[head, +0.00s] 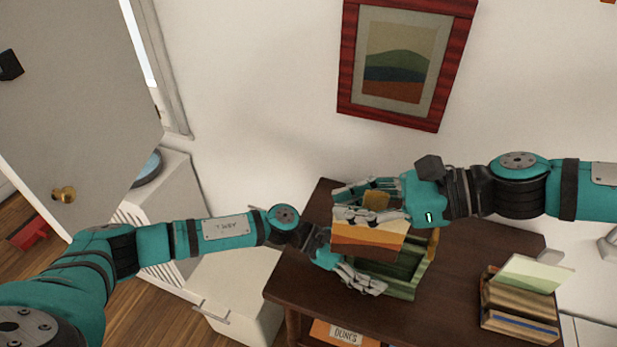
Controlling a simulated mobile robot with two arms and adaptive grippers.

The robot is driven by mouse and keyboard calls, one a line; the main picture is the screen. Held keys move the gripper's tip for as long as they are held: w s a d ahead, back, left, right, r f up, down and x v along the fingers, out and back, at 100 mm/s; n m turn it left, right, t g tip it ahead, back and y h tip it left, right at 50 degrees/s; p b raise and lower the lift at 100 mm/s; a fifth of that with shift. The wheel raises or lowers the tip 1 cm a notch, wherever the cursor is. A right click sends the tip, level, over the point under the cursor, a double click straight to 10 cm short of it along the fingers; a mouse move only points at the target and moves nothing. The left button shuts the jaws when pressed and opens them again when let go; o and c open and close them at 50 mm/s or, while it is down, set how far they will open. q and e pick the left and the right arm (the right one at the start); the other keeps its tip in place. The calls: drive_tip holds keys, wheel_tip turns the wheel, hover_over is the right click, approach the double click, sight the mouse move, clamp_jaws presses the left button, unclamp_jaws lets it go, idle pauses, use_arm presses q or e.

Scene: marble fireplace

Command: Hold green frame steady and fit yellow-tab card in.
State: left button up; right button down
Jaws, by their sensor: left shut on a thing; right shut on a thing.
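The green frame (417,271) stands on the dark wooden table, an open slotted box-like shape. My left gripper (374,283) is shut on its lower front edge. The card (367,238), with cream, orange and brown bands, is at the upper left of the frame and covers part of it. I cannot tell whether the card's lower edge is inside the frame.
The table top (460,262) is bare right of the frame. A wooden holder (517,325) with upright cards stands at the right. An orange box (345,333) is below the table's front edge. A red-framed picture (405,62) hangs on the wall. A white cabinet (240,290) is at the left.

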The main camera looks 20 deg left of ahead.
use_arm(q)
drive_tip(key=shift+f, duration=0.15)
use_arm(e)
drive_tip(key=w+d+r+m+t, duration=0.1)
drive_tip(key=w+d+r, duration=0.1)
drive_tip(key=w+d, duration=0.2)
drive_tip(key=shift+w+d+r, duration=0.15)
drive_tip(key=shift+w+r, duration=0.2)
drive_tip(key=shift+w, duration=0.4)
drive_tip(key=shift+f, duration=0.1)
wheel_tip(320, 180, down, 9)
drive_tip(key=shift+f, duration=0.15)
idle(2.0)
drive_tip(key=c, duration=0.9)
unclamp_jaws()
wheel_tip(320, 180, up, 6)
idle(0.4)
idle(0.5)
